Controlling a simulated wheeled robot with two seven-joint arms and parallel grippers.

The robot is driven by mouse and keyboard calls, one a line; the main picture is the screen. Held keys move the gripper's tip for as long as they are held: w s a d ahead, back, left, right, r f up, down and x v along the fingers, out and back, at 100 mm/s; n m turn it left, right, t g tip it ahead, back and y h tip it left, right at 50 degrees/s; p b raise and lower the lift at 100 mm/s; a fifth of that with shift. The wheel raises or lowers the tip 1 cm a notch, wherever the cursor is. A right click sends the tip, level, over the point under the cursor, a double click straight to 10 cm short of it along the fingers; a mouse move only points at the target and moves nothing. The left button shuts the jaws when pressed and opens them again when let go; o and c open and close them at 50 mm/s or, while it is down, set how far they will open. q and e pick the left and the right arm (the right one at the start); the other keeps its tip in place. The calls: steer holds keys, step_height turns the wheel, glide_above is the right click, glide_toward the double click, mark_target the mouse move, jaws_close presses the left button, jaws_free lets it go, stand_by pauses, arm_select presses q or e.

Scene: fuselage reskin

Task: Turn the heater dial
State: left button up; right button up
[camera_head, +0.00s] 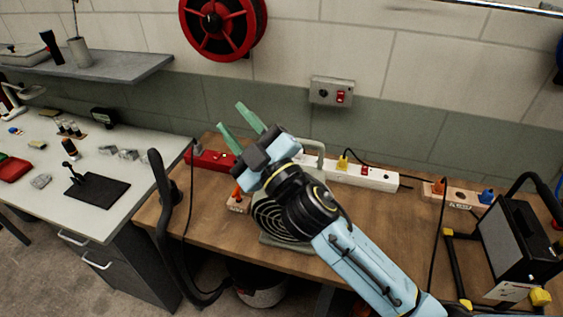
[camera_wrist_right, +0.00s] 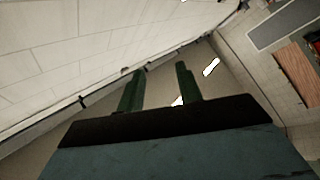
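A heater with a round, ringed grille (camera_head: 268,218) stands on the wooden bench, largely behind my right arm. Its pale handle (camera_head: 321,160) shows to the right of my wrist. I cannot make out a dial on the heater; my arm covers much of it. My right gripper (camera_head: 229,115) is open and empty, raised in front of the wall above the bench, its green fingers pointing up and left. In the right wrist view, the two fingers (camera_wrist_right: 160,68) are apart with nothing between them. My left gripper is not in view.
The wooden bench (camera_head: 200,240) holds a red power strip (camera_head: 212,160), a white power strip (camera_head: 365,177) and a black box-shaped device (camera_head: 520,240) at right. A grey wall box (camera_head: 331,92) has a red switch. A black curved handle (camera_head: 160,200) rises at the bench's left.

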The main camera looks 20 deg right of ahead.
steer(key=s+a+r+n+g+y, duration=0.2)
steer(key=a+r+n+g+y, duration=0.3)
steer(key=a+n+g+y, duration=0.55)
steer(key=s+a+f+n+g+h, duration=0.35)
steer(key=n+g, duration=0.65)
steer(key=n, duration=0.6)
steer(key=w+d+f+n+h, duration=0.2)
steer(key=w+d+f+h, duration=0.3)
steer(key=d+f+h, duration=0.25)
steer(key=w+d+r+m+h, duration=0.1)
steer(key=w+d+r+h, duration=0.15)
steer(key=d+h, duration=0.4)
steer(key=w+d+r+m+h, duration=0.1)
steer(key=w+d+h, duration=0.2)
steer(key=d, duration=0.6)
steer(key=shift+t, duration=0.25)
step_height(320, 180, down, 13)
steer(key=p, duration=0.3)
steer(key=shift+s+d, duration=0.1)
steer(key=shift+d, duration=0.05)
